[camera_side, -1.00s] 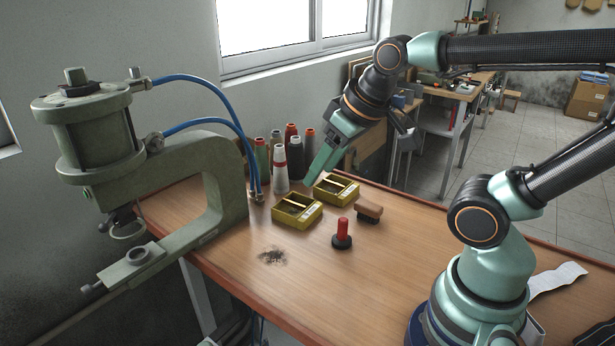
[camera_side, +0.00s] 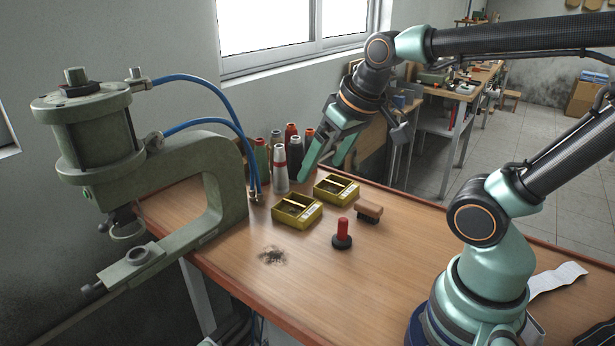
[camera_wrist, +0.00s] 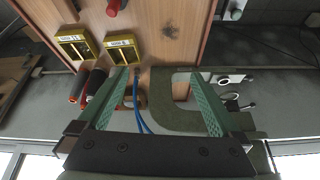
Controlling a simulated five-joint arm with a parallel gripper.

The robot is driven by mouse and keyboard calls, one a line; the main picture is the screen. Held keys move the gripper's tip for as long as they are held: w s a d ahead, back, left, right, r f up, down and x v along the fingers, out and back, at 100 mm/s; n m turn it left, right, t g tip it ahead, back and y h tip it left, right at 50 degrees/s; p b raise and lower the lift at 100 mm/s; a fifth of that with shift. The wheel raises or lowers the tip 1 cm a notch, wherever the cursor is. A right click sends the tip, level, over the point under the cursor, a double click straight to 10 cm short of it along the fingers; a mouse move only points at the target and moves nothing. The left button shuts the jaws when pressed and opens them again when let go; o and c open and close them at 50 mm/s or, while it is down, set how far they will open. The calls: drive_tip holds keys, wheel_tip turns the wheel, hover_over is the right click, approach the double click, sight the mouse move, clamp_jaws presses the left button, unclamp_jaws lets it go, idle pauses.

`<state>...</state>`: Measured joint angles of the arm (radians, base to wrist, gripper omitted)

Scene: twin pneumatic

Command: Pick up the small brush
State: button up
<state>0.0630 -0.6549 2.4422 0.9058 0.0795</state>
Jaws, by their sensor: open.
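The small brush (camera_side: 369,211) has a brown wooden back and lies on the wooden table (camera_side: 250,290), right of the yellow boxes and behind the red-handled tool. I cannot make it out in the wrist view. My gripper (camera_side: 320,171) is open and empty, above the back of the table near the thread spools, to the left of the brush and apart from it. In the wrist view my gripper (camera_wrist: 160,73) shows both green fingers spread wide with nothing held between them.
Two yellow boxes (camera_side: 297,223) (camera_side: 336,199) stand left of the brush. A red-handled tool (camera_side: 342,238) stands in front of it. Several thread spools (camera_side: 281,168) stand at the back. A green press (camera_side: 215,165) with blue hoses is at the left. The table's front is mostly clear.

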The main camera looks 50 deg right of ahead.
drive_tip(key=w+d+f+m+g, duration=0.2)
drive_tip(key=d+m, duration=0.3)
drive_tip(key=d, duration=0.2)
drive_tip(key=w+d+f+m+g, duration=0.1)
drive_tip(key=d+f+m, duration=0.2)
drive_tip(key=d+m, duration=0.3)
drive_tip(key=m+g, duration=0.2)
drive_tip(key=m, duration=0.4)
hover_over(369, 204)
drive_tip(key=f, duration=1.3)
drive_tip(key=shift+d, duration=0.3)
drive_tip(key=shift+a+f, duration=0.2)
drive_tip(key=shift+f, duration=1.15)
drive_tip(key=shift+a+f, duration=0.2)
drive_tip(key=shift+f, duration=1.15)
drive_tip(key=c, duration=1.1)
drive_tip(key=shift+r, duration=0.15)
